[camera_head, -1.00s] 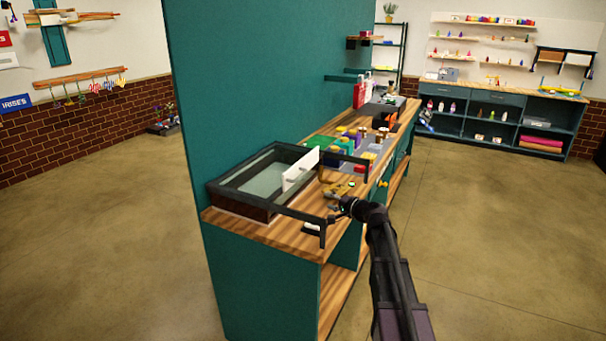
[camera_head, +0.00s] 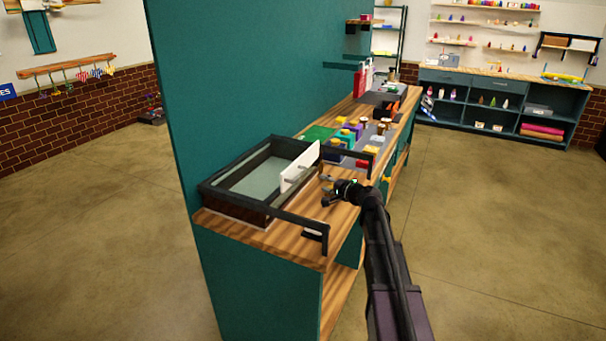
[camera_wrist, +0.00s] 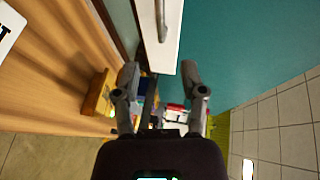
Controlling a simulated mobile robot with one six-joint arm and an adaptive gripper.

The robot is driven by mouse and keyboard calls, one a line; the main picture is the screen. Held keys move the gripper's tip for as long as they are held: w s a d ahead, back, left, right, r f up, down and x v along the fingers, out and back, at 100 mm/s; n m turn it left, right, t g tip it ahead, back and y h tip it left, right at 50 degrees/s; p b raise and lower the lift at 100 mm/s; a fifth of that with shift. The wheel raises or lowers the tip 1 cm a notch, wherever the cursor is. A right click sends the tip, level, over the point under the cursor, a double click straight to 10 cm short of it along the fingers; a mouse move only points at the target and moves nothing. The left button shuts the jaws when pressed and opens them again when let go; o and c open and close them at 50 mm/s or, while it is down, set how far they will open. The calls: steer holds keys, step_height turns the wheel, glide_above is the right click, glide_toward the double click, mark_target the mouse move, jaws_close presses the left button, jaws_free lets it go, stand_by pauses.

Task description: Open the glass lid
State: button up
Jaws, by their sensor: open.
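The glass lid (camera_head: 262,178) is a pale pane in a dark frame, lying over a low box on the near end of the wooden counter. A white panel (camera_head: 300,168) stands upright at the box's right side. In the wrist view, the white panel (camera_wrist: 171,45) carries a grey bar handle (camera_wrist: 161,22). My gripper (camera_head: 327,191) is open and empty, just right of the panel in the head view. In the wrist view my gripper (camera_wrist: 160,74) has its fingers spread near the panel's lower end, with the handle beyond the fingertips. Contact with the handle is not visible.
Dark rails (camera_head: 300,222) reach right from the box over the counter (camera_head: 290,245). A tall teal wall (camera_head: 250,80) stands behind the box. Several jars and coloured items (camera_head: 350,138) crowd the counter farther back. The floor at right (camera_head: 490,230) is open.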

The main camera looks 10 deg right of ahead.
mark_target(301, 173)
steer(key=shift+s+r, duration=0.1)
steer(key=shift+s, duration=0.05)
steer(key=shift+d, duration=0.1)
steer(key=b+x, duration=0.2)
steer(key=x, duration=1.2)
steer(key=shift+d+b, duration=0.15)
steer(key=shift+b, duration=0.2)
jaws_close()
